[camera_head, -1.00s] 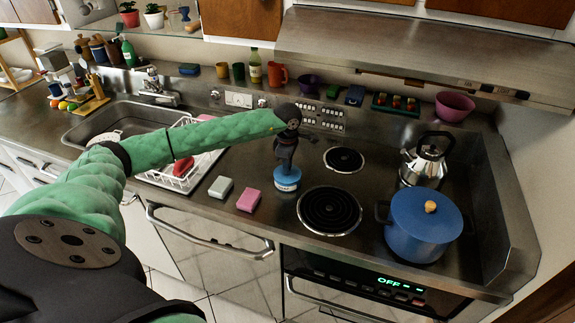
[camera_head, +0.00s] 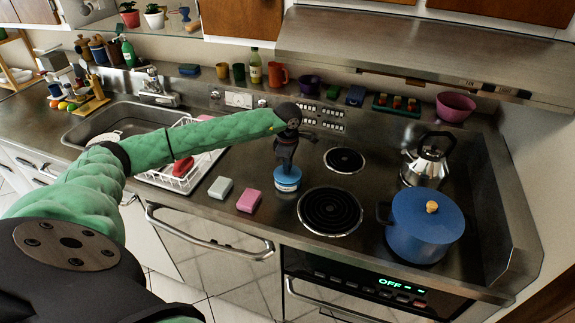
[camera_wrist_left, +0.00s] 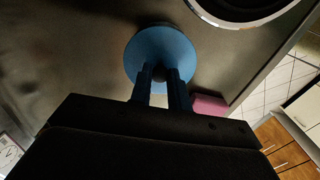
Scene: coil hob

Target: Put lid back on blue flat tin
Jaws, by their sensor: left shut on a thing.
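The blue flat tin (camera_head: 287,187) stands on the steel counter, left of the front coil burner. Its pale side band shows below the round blue lid (camera_head: 287,175). My left gripper (camera_head: 284,163) points down from above and is shut on the lid by its middle. The wrist view shows the fingers (camera_wrist_left: 161,88) closed at the centre of the blue lid (camera_wrist_left: 150,42), which hides most of the tin. The lid is level and right over the tin; I cannot tell whether it is fully seated. My right gripper is out of view.
A pink block (camera_head: 248,200) and a grey block (camera_head: 221,188) lie left of the tin. The front burner (camera_head: 330,211) is close on the right, with a blue pot (camera_head: 424,228) and a kettle (camera_head: 427,160) beyond. A white dish rack (camera_head: 182,178) stands further left.

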